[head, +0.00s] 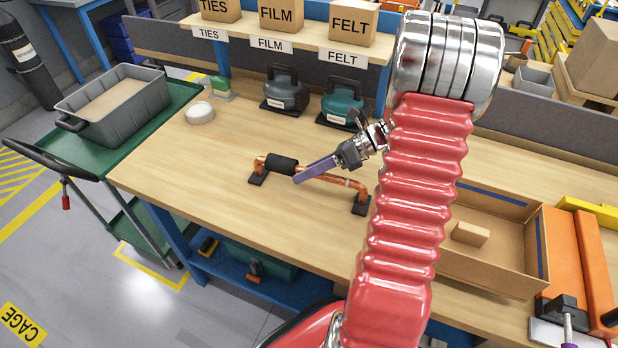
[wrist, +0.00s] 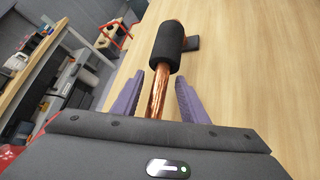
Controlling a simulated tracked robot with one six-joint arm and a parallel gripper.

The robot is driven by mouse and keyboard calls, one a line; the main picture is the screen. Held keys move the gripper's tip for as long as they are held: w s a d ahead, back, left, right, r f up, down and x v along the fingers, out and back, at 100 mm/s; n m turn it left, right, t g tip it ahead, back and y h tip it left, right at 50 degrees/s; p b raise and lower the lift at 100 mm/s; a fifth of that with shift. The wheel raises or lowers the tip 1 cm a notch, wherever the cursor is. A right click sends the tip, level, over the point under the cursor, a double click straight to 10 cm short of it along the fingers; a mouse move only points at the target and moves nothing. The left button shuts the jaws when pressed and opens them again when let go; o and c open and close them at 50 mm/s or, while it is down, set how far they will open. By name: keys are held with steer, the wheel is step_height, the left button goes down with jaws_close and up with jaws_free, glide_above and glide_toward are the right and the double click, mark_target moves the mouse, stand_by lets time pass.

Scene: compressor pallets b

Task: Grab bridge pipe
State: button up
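The bridge pipe (head: 352,184) is a copper pipe with bent ends and a black sleeve (head: 282,164) near its left end. It stands on two small black feet on the wooden workbench. My gripper (head: 300,178) has purple fingers and comes in from the upper right, hiding part of the pipe beside the sleeve. In the wrist view the bare copper of the pipe (wrist: 157,94) shows between the two parted fingers of my gripper (wrist: 160,76), with a gap on each side. The sleeve lies just beyond the fingertips. I cannot tell how far the fingertips reach down around the pipe.
The workbench (head: 215,165) is clear around the pipe. Behind it stand a grey case (head: 285,92) and a teal case (head: 342,103). An open cardboard box (head: 490,268) lies to the right, partly behind my arm. A green cart (head: 90,148) with a grey bin stands left.

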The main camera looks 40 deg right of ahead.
steer(key=shift+c, duration=0.5)
jaws_close()
